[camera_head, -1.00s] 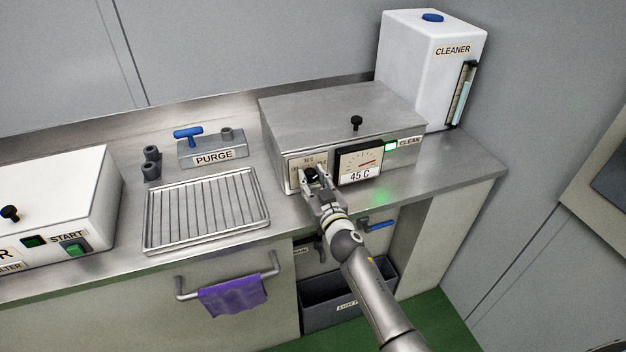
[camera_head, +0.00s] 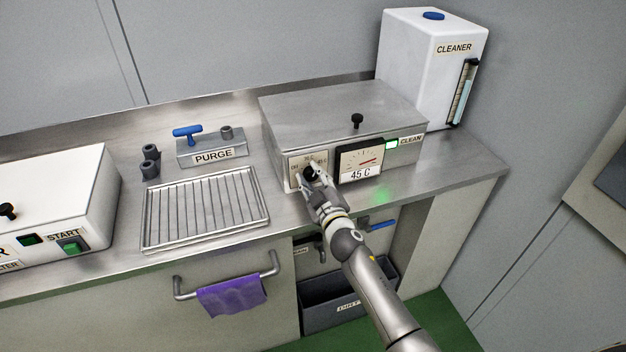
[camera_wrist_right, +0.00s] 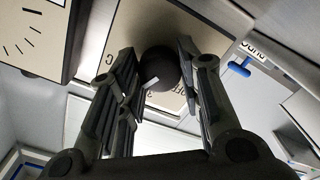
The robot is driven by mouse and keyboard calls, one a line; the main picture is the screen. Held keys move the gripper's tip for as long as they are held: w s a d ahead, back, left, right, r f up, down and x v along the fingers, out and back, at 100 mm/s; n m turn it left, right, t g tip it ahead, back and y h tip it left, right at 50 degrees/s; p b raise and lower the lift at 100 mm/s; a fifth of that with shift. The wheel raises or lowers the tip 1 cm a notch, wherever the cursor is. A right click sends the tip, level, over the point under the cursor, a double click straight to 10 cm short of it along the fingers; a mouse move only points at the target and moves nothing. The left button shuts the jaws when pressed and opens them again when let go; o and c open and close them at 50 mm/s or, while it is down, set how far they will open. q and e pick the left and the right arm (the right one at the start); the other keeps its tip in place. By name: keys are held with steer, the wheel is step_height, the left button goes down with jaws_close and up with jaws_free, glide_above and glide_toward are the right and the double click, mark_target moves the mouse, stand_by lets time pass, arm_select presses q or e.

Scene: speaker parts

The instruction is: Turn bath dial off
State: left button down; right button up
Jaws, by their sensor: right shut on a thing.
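The bath dial (camera_head: 310,174) is a black round knob on a pale plate at the left of the bath's front. It also shows in the right wrist view (camera_wrist_right: 161,68), with a white pointer mark on its face. Lettering "OFF" is partly readable on the plate next to the knob. My right gripper (camera_head: 314,180) is shut on the knob, one finger on each side, and is tilted. The fingers (camera_wrist_right: 158,80) straddle the knob in the wrist view. The bath (camera_head: 340,110) is a steel box with a closed lid. My left gripper is not in view.
A gauge (camera_head: 361,160) reading 45 C and a lit green lamp (camera_head: 392,144) sit right of the dial. A white cleaner tank (camera_head: 415,60) stands behind. A wire rack (camera_head: 205,210) and a purge block (camera_head: 212,150) with a blue handle lie to the left.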

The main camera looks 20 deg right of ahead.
steer(key=n, duration=0.4)
steer(key=shift+f+n+b, duration=0.1)
steer(key=shift+n+b, duration=0.2)
steer(key=shift+b, duration=0.05)
steer(key=n, duration=0.3)
steer(key=shift+n, duration=0.4)
steer(key=n, duration=0.4)
steer(key=shift+f+n, duration=0.1)
steer(key=shift+n, duration=2.1)
steer(key=o, duration=1)
steer(key=shift+o, duration=0.2)
steer(key=s, duration=1.2)
steer(key=shift+d, duration=0.2)
